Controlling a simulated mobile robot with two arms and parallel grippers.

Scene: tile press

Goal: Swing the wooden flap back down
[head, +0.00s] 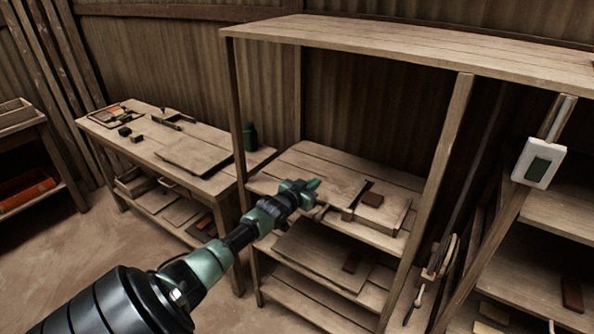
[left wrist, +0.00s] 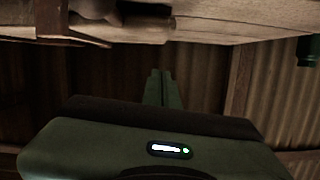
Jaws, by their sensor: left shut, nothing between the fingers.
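A low wooden piece (head: 392,215) with a dark slot at its left lies on the middle shelf of the open rack in the head view. A small red-brown block (head: 372,199) sits on top of it. I cannot tell for certain which part is the flap or how it is tilted. My left gripper (head: 312,184) is over the left part of that shelf, left of the wooden piece and apart from it. Its green fingers (left wrist: 163,88) are together and empty in the left wrist view. My right gripper is out of view.
The rack's wooden posts (head: 455,130) and top board (head: 420,45) frame the shelf. A workbench (head: 215,180) with a flat board and small tools stands to the left. A green bottle (head: 249,136) stands behind. A white switch box (head: 538,163) is at the right.

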